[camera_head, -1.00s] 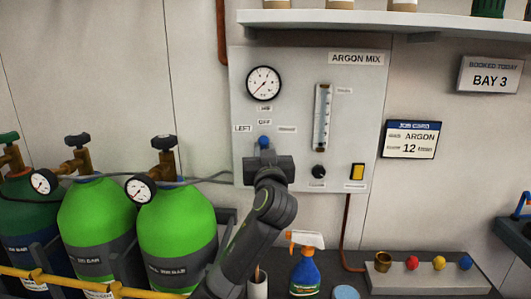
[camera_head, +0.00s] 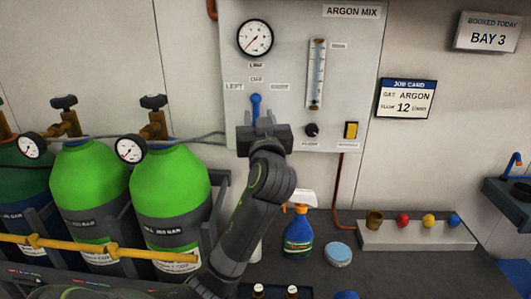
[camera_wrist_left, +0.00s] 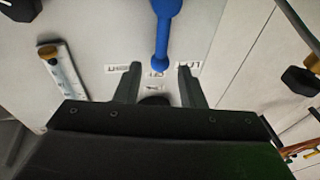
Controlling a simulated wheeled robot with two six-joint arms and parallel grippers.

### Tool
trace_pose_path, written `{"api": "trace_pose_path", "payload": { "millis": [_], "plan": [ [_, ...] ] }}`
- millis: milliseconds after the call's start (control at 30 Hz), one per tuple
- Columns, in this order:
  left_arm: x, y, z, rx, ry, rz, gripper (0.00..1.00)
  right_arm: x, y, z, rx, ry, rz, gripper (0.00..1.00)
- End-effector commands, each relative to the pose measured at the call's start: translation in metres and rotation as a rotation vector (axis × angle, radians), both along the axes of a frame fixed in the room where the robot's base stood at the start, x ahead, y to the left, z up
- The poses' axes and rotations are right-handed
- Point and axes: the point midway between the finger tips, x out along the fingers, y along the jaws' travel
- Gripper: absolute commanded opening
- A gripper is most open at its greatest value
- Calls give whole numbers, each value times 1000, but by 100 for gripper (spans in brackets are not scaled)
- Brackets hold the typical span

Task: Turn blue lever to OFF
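The blue lever (camera_head: 256,104) is on the grey gas panel (camera_head: 300,30) labelled ARGON MIX. It points up at the OFF label (camera_head: 256,79), between the LEFT label (camera_head: 234,86) and the right-hand label (camera_head: 280,87). My left gripper (camera_head: 265,120) is in front of the panel just below the lever's knob and hides its lower part. In the left wrist view, upside down, the lever (camera_wrist_left: 163,35) ends by OFF. The left gripper (camera_wrist_left: 158,70) is open there, with the lever's tip between its fingertips in the picture; contact cannot be told. My right gripper is not in view.
A gauge (camera_head: 255,37), a flow tube (camera_head: 316,75), a black knob (camera_head: 312,130) and a yellow switch (camera_head: 351,130) share the panel. Green cylinders (camera_head: 170,190) stand left. A spray bottle (camera_head: 298,235) stands on the bench (camera_head: 390,275) below.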

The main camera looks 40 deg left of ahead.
Motion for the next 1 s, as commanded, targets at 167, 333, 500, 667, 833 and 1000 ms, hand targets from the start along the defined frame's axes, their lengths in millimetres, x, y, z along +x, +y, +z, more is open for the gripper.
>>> {"api": "trace_pose_path", "payload": {
  "millis": [167,333,500,667,833,1000],
  "plan": [
    [-25,-23,-10,-7,-2,-2,36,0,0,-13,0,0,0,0],
    [-43,-41,-15,-5,-2,-3,36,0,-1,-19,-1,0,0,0],
    [-59,-55,-19,-5,-2,-3,36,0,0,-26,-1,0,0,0],
    [-73,-67,-23,-6,-1,-1,36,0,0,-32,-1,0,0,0],
    [-82,-77,-25,-3,-2,-3,36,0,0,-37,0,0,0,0],
    [-89,-82,-25,-1,-1,0,36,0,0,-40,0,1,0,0]
  ]
}}
